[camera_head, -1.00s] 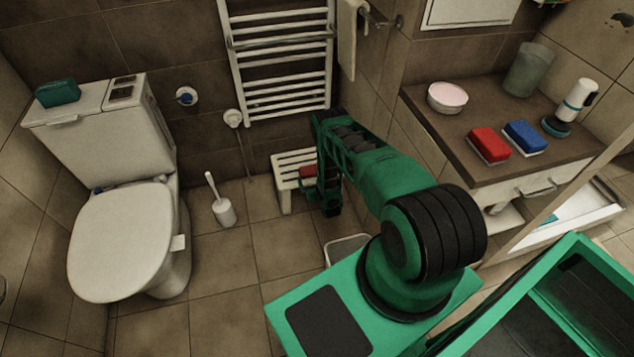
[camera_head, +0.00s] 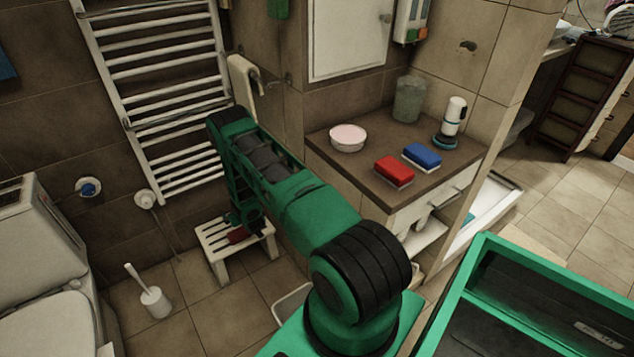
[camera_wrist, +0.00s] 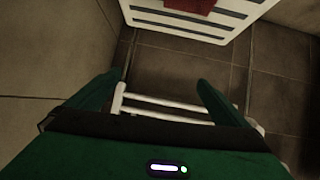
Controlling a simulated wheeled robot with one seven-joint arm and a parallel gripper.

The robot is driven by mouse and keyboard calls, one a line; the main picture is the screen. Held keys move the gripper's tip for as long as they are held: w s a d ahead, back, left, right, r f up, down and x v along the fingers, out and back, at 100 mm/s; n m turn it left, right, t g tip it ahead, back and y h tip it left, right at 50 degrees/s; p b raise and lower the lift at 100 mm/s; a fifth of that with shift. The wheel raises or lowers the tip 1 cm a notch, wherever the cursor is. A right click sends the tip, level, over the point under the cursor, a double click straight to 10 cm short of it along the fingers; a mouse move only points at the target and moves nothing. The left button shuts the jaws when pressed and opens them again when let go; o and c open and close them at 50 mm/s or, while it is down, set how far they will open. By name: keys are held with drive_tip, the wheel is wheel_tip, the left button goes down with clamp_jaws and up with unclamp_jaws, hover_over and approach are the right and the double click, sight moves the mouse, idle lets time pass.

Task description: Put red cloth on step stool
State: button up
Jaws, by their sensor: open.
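The step stool (camera_head: 213,239) is white and slatted and stands on the floor below the towel rail. The red cloth (camera_head: 238,235) lies on its slatted seat, partly behind my arm in the head view. In the wrist view the stool (camera_wrist: 225,20) is at the top, and the red cloth (camera_wrist: 190,5) on it is cut off by the picture edge. My gripper (camera_wrist: 158,78) is open, its two green fingers apart with nothing between them. It is clear of the cloth; in the head view the arm end hides part of the seat.
The towel rail (camera_head: 165,100) is on the wall behind the stool. The counter (camera_head: 340,170) at right holds a bowl (camera_head: 348,138), a red sponge (camera_head: 394,170) and a blue sponge (camera_head: 422,157). A toilet brush (camera_head: 154,300) stands left of the stool, with open floor between.

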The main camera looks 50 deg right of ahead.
drive_tip(key=d+r+g, duration=0.3)
drive_tip(key=r, duration=1.6)
drive_tip(key=s+r+m+g, duration=0.1)
drive_tip(key=s+r+g, duration=0.1)
drive_tip(key=s+r, duration=0.6)
drive_tip(key=s+r+m+g, duration=0.1)
drive_tip(key=s+r, duration=0.4)
drive_tip(key=r, duration=0.6)
drive_tip(key=s+a+r+g+y, duration=0.1)
drive_tip(key=s+a+r, duration=0.3)
drive_tip(key=s, duration=0.5)
drive_tip(key=s+a+r+g, duration=0.1)
drive_tip(key=s+a+r, duration=0.1)
drive_tip(key=s+r, duration=0.5)
drive_tip(key=s+a+r+g+y, duration=0.1)
drive_tip(key=s+a, duration=0.1)
drive_tip(key=s, duration=0.6)
drive_tip(key=s+a+r+y, duration=0.1)
drive_tip(key=s+a, duration=0.2)
drive_tip(key=s, duration=0.4)
drive_tip(key=s+a+r+m+g+y, duration=0.1)
drive_tip(key=s+a, duration=0.2)
drive_tip(key=s, duration=0.5)
drive_tip(key=shift+s+a+r+g, duration=0.25)
drive_tip(key=shift+s+r+g, duration=0.05)
drive_tip(key=shift+r, duration=0.1)
